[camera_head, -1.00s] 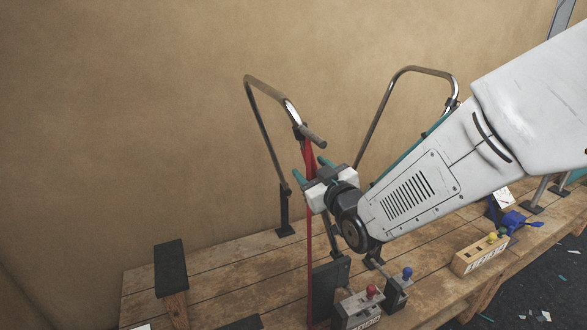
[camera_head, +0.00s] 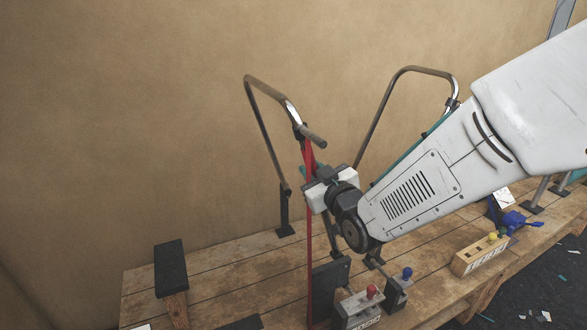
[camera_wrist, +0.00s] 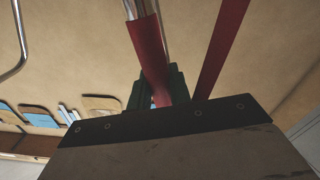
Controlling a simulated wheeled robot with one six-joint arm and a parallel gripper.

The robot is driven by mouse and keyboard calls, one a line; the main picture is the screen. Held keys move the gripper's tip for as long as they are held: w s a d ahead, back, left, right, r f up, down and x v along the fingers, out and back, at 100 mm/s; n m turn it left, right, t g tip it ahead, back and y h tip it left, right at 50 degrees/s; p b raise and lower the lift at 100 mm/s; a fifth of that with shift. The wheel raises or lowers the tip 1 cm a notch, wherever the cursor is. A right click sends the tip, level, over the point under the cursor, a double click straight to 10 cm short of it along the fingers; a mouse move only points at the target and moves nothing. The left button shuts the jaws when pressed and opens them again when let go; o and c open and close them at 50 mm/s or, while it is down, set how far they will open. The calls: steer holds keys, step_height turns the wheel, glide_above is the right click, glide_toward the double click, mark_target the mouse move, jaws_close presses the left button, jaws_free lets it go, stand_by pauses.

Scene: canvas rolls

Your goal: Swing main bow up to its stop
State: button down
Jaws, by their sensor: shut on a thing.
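The nearer left bow (camera_head: 265,125), which I take for the main bow, is a bent metal tube standing raised from a black post on the wooden bench. Its near leg has a red sleeve (camera_head: 309,156); the wrist view shows this sleeve (camera_wrist: 151,60) around a chrome tube. My gripper (camera_head: 318,172) is shut on the red sleeve, with its dark green fingers on both sides of it in the wrist view (camera_wrist: 158,88). A red strap (camera_head: 309,245) hangs down beside the gripper toward the bench. The leg's lower end is hidden.
A second bow (camera_head: 385,105) stands behind my arm to the right. Levers with red (camera_head: 371,291) and blue (camera_head: 407,272) knobs stand at the bench front. A black-topped block (camera_head: 170,266) is at left. A wall rises behind; the air left of the bow is clear.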

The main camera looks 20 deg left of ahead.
steer(key=shift+w+d+r+m, duration=0.2)
steer(key=shift+w+d+m, duration=0.15)
steer(key=shift+w+d, duration=0.35)
steer(key=shift+w+d+r+m, duration=0.15)
steer(key=shift+w+d+m, duration=0.15)
steer(key=shift+w+d, duration=0.35)
steer(key=shift+w+d+r+m, duration=0.2)
steer(key=shift+w+d+m, duration=0.15)
steer(key=shift+w+d, duration=0.35)
steer(key=shift+w+a, duration=0.15)
steer(key=w+d+m, duration=0.1)
steer(key=w+d, duration=0.1)
steer(key=w+d+m, duration=0.1)
steer(key=w, duration=0.1)
steer(key=shift+w+d, duration=0.2)
steer(key=shift+d, duration=0.2)
steer(key=c, duration=1.2)
jaws_free()
steer(key=shift+r, duration=0.1)
